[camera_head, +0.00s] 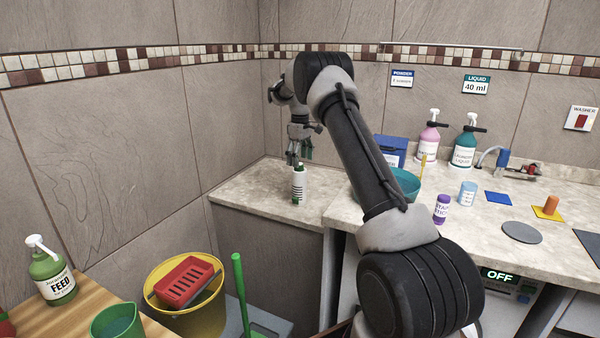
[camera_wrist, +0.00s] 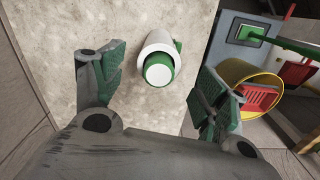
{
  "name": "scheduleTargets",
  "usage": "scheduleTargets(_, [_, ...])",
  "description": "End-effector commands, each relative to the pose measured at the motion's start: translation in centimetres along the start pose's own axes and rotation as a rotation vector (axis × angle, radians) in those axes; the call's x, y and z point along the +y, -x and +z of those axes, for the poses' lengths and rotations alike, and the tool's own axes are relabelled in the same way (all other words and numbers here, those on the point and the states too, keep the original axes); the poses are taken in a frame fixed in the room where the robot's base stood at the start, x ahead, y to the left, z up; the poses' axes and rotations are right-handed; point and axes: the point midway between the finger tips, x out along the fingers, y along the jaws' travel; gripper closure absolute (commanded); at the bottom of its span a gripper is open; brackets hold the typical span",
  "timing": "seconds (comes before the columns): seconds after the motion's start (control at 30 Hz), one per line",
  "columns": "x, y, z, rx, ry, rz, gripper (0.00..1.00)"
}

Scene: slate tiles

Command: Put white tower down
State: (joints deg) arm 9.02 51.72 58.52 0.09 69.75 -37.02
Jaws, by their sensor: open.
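The white tower (camera_head: 298,188) is a small white cylinder with dark green bands. It stands upright on the left section of the stone counter (camera_head: 245,192). In the wrist view the tower (camera_wrist: 159,58) is seen from above, with a white round top and a green ring. My gripper (camera_head: 299,158) is just above the tower, pointing down. Its green-padded fingers are spread wide, with a gap on each side of the tower in the wrist view. It holds nothing.
A teal bowl (camera_head: 405,183), a blue box (camera_head: 390,150) and a purple bottle (camera_head: 441,209) are to the right. Pump bottles (camera_head: 466,146) stand at the back. A yellow bucket (camera_head: 210,318) with a red basket (camera_head: 188,281) is below, front left. Tiled walls close off the corner.

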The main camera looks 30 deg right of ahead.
Motion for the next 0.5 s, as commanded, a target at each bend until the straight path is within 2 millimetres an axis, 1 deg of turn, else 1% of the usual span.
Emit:
scheduleTargets(0.03, [0.0,1.1,0.0,0.003,0.000,0.002,0.27])
scheduleTargets(0.1, [0.0,2.1,-0.1,0.002,0.000,0.002,0.27])
scheduleTargets(0.27, [-0.1,3.8,0.0,0.002,-0.001,0.002,0.27])
scheduleTargets(0.33, [-0.6,5.2,0.3,0.008,-0.008,0.006,0.27])
scheduleTargets(0.37, [-0.9,6.0,0.6,0.013,-0.014,0.009,0.27])
scheduleTargets(0.43, [-2.3,8.7,1.5,0.028,-0.033,0.019,0.27])
scheduleTargets(0.47, [-3.1,10.1,2.1,0.036,-0.046,0.025,0.27])
scheduleTargets(0.5, [-4.3,12.1,3.1,0.048,-0.063,0.032,0.27])
